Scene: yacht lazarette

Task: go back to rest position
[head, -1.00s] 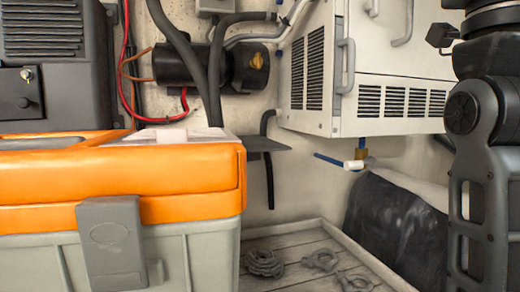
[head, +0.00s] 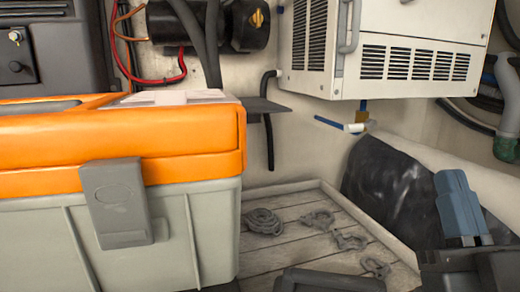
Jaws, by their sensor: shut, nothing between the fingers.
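My gripper (head: 456,180) is at the lower right of the head view. Its blue-grey fingers point up from a dark body at the bottom edge, and they are together with nothing between them. It appears in front of a black, shiny wrapped bundle (head: 385,190). Dark parts of my arm show along the bottom edge. The rest of the arm is out of view.
An orange-lidded grey box (head: 210,220) fills the left. A wooden-slatted tray (head: 290,215) on the floor holds a rope coil (head: 263,221) and several metal shackles (head: 318,218). A white vented unit (head: 400,92) hangs above; a dark shelf (head: 262,105) juts from the wall.

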